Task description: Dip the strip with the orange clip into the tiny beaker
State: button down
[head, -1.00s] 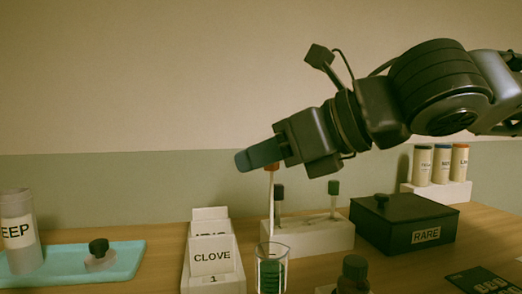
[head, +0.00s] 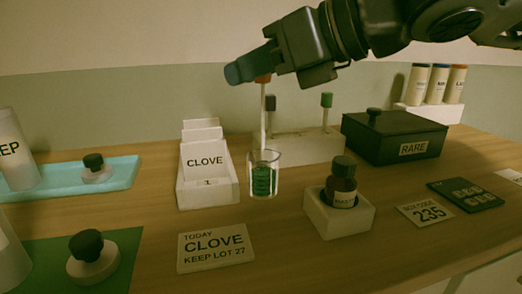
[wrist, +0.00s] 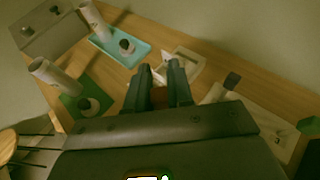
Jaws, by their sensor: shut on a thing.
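My gripper (head: 250,70) is shut on the orange clip (head: 263,79) of a thin white strip (head: 263,115). The strip hangs upright from the clip. The tiny beaker (head: 264,178) is clear glass with green inside and stands on the table below the strip. The strip's lower end shows at about the beaker's rim; I cannot tell whether it is inside or behind it. In the wrist view my gripper (wrist: 161,78) points over the table, and the strip and beaker are not clearly seen.
A white stand (head: 305,149) with dark- and green-clipped strips is behind the beaker. The CLOVE card holder (head: 208,190) is close on its left. A brown bottle (head: 342,185) in a white block stands on its right, with the black RARE box (head: 395,137) farther back.

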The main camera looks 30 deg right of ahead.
aim_at(264, 93)
jog(key=shift+f+b, duration=1.25)
jog(key=shift+f, duration=0.65)
dwell(0.6)
notch_tip(264, 93, up, 7)
jog(key=p, duration=0.7)
dwell(0.4)
